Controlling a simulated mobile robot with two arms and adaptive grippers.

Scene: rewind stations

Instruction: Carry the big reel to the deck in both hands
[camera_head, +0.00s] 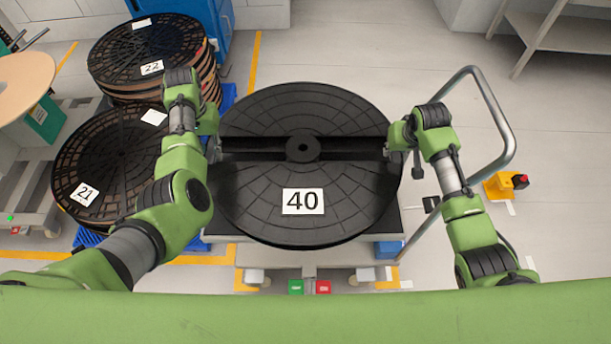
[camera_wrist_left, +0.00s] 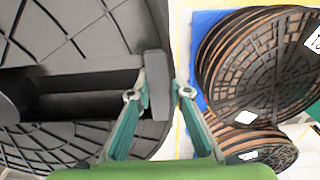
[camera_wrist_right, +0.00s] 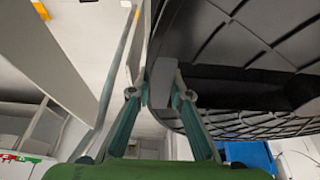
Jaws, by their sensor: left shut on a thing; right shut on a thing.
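The big reel (camera_head: 262,199) is a black disc with a label reading 40, a central hub and a straight slot across its middle. It lies flat, face up, in the head view, over a cart-like deck (camera_head: 290,256) with a grey rail. I cannot tell whether it touches the deck. My left gripper (camera_head: 214,150) is shut on the reel's left rim at the slot's end; the left wrist view shows its fingers (camera_wrist_left: 158,92) around a grey tab. My right gripper (camera_head: 389,150) is shut on the opposite rim; its fingers (camera_wrist_right: 160,95) hold a similar tab.
Stacked reels labelled 22 (camera_head: 150,45) and 21 (camera_head: 105,165) stand at the left on blue pallets. A bent grey handrail (camera_head: 500,120) rises on the right, close to my right arm. A yellow box with a red button (camera_head: 506,185) is beyond it.

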